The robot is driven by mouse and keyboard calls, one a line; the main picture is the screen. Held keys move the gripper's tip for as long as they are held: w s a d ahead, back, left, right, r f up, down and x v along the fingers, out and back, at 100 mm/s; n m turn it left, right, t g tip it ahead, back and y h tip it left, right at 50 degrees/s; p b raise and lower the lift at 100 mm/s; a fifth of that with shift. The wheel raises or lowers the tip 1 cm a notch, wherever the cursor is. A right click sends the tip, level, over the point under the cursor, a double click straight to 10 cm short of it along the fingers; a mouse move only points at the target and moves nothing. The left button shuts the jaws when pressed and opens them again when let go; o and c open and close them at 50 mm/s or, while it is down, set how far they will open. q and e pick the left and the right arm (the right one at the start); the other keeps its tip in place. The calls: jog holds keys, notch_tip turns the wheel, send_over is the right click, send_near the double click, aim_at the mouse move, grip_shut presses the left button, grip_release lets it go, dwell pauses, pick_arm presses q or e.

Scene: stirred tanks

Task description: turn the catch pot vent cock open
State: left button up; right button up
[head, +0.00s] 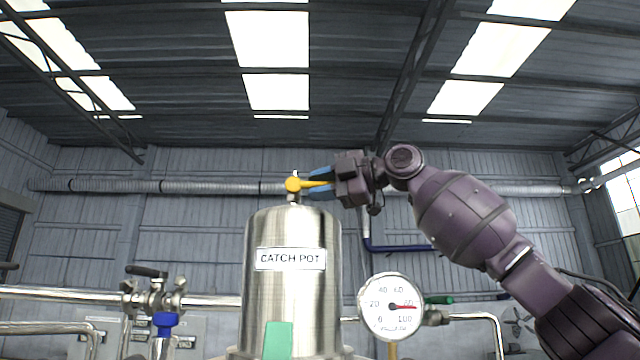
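The steel catch pot (262,288) stands upright in the centre with a "CATCH POT" label on its front. On its top is the vent cock (293,184), with a yellow body and a yellow lever pointing right, roughly level. My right gripper (316,185) reaches in from the right. Its blue fingers lie above and below the lever, and some gap seems to show between them and it. I see no clear sign of a firm grip. My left gripper is not in view.
A round pressure gauge (391,307) stands right of the pot, with a green-handled valve (438,300) beside it. A pipe valve with a black lever (147,271) and a blue fitting (166,322) is at the left. Space above the pot is clear.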

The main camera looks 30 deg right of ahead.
grip_shut()
jog(key=shift+r, duration=0.1)
dwell(0.4)
jog(key=shift+a+r+n+g+h, duration=0.2)
jog(key=shift+r+n+g+h, duration=0.45)
jog(key=shift+g+h, duration=0.6)
jog(key=shift+w+a+r+n+g+h, duration=0.15)
jog(key=shift+r+g+h, duration=0.25)
jog(key=shift+h, duration=0.25)
jog(key=shift+w+a+r+n+g+h, duration=0.1)
jog(key=shift+r+g+h, duration=0.2)
jog(key=shift+h, duration=0.3)
grip_release()
